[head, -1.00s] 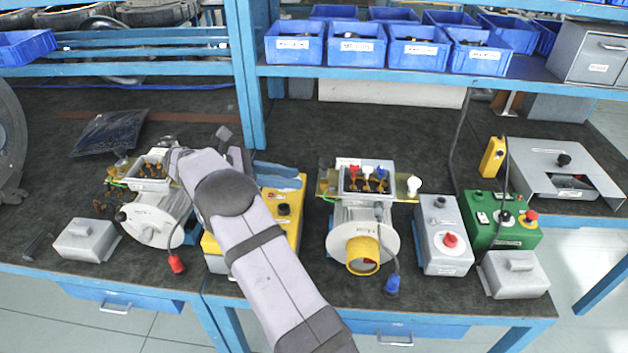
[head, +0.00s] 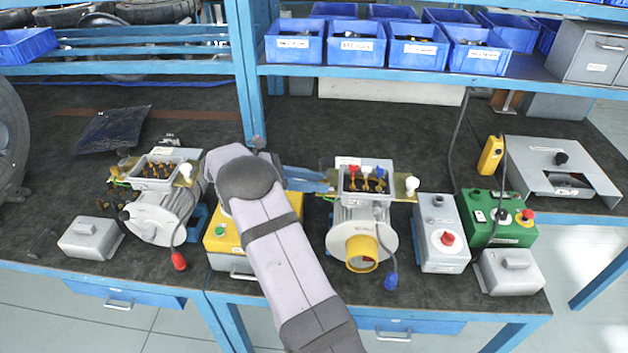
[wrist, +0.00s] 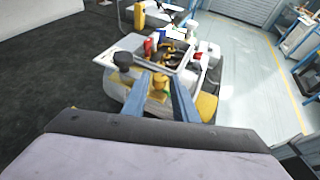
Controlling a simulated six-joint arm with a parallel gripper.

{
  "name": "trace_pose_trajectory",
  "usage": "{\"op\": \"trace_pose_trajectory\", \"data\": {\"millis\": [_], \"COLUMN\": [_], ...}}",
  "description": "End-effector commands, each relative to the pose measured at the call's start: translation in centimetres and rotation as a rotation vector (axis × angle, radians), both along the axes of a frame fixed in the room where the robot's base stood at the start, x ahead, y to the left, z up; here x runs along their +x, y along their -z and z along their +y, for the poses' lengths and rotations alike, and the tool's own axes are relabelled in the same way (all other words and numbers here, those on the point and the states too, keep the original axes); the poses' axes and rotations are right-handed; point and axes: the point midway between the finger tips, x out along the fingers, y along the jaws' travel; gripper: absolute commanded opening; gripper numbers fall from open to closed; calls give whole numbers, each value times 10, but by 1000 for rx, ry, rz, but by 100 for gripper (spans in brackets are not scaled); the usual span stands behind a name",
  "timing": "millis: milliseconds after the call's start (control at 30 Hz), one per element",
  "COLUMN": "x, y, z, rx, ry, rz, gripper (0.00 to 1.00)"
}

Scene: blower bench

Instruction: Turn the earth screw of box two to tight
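The right-hand motor's open terminal box (head: 345,194), which I take as box two though its label is unreadable, holds dark, red, blue and white parts. A yellow-brown plate sticks out from its left side. In the wrist view a brass-coloured screw (wrist: 160,84), likely the earth screw, shows by the box wall. My gripper (wrist: 160,80) has its two blue-grey fingers apart, with the screw between or just beyond their tips. I cannot tell whether they touch it. In the head view the blue fingers (head: 318,180) reach the box's left side.
A second motor (head: 160,215) with an open box stands left. A yellow control box (head: 222,232) sits partly behind my arm. A grey switch box (head: 437,232) and green control box (head: 497,215) stand right. Blue bins (head: 325,43) line the shelf above.

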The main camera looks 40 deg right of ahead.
Motion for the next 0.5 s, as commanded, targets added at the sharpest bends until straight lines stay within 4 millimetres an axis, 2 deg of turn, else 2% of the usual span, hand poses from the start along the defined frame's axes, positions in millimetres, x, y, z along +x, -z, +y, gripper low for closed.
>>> {"op": "trace_pose_trajectory", "data": {"millis": [67,167,200,500], "x": [0,0,0,2], "y": [0,0,0,0], "z": [0,0,0,-1], "rx": [0,0,0,-2], "ry": [0,0,0,31], "rz": [0,0,1,1], "gripper": [26,4,0,0]}}
